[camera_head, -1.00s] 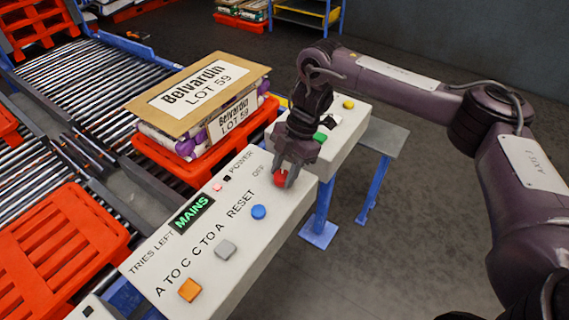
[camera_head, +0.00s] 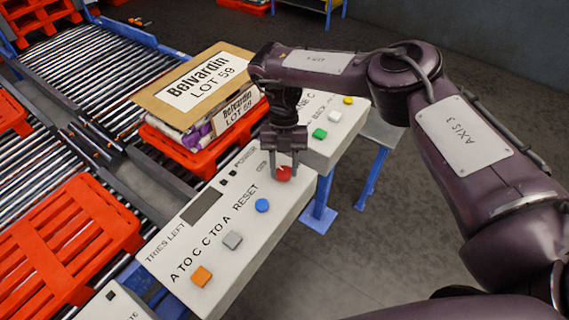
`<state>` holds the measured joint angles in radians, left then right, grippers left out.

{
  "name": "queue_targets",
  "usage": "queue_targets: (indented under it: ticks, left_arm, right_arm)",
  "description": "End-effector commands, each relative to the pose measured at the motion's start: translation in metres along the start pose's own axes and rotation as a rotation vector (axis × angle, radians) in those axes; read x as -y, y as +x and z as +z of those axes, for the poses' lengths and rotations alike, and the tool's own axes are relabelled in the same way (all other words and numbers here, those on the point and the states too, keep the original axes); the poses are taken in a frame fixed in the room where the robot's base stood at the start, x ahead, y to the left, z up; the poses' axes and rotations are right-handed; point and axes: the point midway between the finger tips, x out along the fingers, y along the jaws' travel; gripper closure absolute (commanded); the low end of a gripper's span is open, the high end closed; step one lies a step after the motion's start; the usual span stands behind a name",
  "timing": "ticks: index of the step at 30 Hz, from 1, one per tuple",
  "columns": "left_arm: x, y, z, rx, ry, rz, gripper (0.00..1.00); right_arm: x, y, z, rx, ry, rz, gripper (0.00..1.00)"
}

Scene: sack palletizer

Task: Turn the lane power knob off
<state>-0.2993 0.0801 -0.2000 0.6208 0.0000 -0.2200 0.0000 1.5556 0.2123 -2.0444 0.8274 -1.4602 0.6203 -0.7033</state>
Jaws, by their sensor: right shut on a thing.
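The red power knob (camera_head: 284,174) sits at the upper right end of the white control panel (camera_head: 226,268), near the POWER and OFF lettering. My right gripper (camera_head: 284,170) comes down over the knob, with its fingers on either side, shut on it. The small display (camera_head: 201,206) beside TRIES LEFT is dark grey with no text, and the small lights by POWER are dark. My left gripper is not in view.
Blue (camera_head: 262,205), grey (camera_head: 232,240) and orange (camera_head: 201,276) buttons line the panel. A second panel with green (camera_head: 320,133), white and yellow buttons adjoins behind. Labelled sacks (camera_head: 192,130) lie on a red pallet (camera_head: 190,160) to the left, beside roller conveyors (camera_head: 85,70).

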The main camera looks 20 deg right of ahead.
Motion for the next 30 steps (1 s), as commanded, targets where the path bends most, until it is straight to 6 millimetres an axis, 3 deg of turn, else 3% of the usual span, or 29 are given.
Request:
queue_targets:
  ticks: [12, 28, 29, 30]
  left_arm:
    - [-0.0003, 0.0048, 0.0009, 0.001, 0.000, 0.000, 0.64]
    - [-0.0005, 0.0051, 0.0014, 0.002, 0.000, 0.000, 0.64]
    - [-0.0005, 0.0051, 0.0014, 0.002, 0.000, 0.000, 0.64]
    - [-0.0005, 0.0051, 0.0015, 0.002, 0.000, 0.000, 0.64]
  right_arm:
    - [-0.0019, -0.0012, 0.0005, 0.003, -0.168, -0.067, 0.85]
    - [-0.0016, -0.0010, 0.0002, 0.002, -0.189, -0.076, 0.85]
    - [-0.0016, -0.0009, 0.0002, 0.002, -0.189, -0.076, 0.61]
    - [-0.0016, -0.0009, 0.0002, 0.002, -0.189, -0.076, 0.56]
